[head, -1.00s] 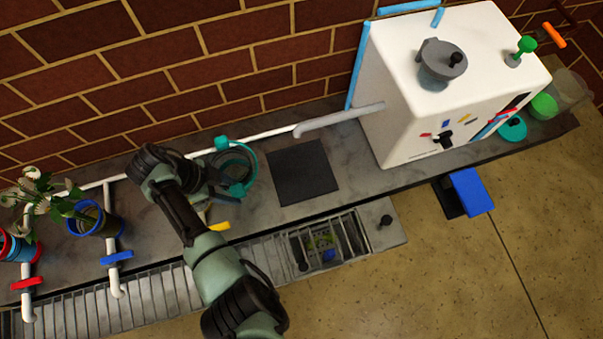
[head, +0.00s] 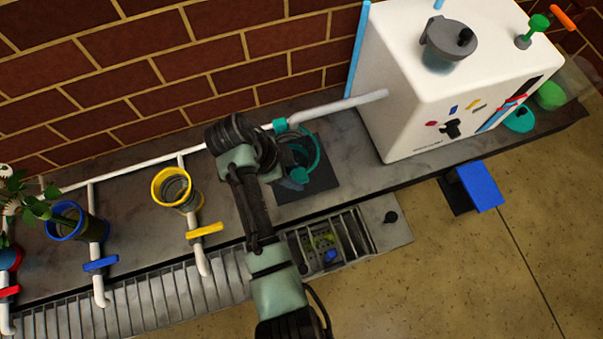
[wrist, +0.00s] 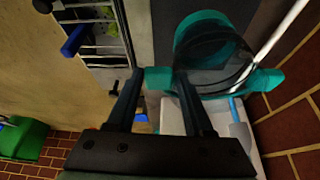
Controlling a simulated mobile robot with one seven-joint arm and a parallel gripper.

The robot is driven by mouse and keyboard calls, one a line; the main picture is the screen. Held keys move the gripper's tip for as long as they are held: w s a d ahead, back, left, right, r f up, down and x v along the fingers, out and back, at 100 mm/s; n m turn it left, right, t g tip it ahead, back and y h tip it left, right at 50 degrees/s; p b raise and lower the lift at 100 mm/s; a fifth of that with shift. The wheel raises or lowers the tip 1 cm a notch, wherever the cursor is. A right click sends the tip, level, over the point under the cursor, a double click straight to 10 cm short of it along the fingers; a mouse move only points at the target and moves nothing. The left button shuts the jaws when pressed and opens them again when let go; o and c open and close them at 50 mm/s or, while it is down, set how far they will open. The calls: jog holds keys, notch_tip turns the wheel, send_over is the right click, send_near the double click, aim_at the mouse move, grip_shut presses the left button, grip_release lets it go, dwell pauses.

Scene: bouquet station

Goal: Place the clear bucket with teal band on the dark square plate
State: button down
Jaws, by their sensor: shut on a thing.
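The clear bucket with teal band (head: 303,152) is in my gripper, at the far left part of the dark square plate (head: 322,182) in the head view. In the wrist view the bucket (wrist: 215,52) is ahead of the fingers, its teal tab between them. My gripper (wrist: 160,78) is shut on that tab. My arm hides part of the bucket and of the plate's left side in the head view. I cannot tell whether the bucket's base touches the plate. The plate also shows as a dark grey surface in the wrist view (wrist: 170,20).
A yellow-rimmed bucket (head: 173,187) and a blue-rimmed one (head: 75,224) stand to the left. A grated drain with a basket (head: 330,243) runs along the front.

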jog(key=shift+w+d+f+b, duration=0.15)
jog(key=shift+d+b, duration=0.1)
jog(key=shift+d, duration=0.3)
jog(key=shift+w+d+f+b, duration=0.1)
jog(key=shift+w+d+b, duration=0.1)
jog(key=shift+d, duration=0.3)
jog(key=shift+s+f+b, duration=0.1)
jog(key=shift+f+b, duration=0.4)
jog(key=shift+b, duration=0.1)
jog(key=shift+a+f, duration=0.1)
jog(key=shift+c, duration=1.4)
grip_release()
jog(key=p+v, duration=0.9)
jog(key=v, duration=0.3)
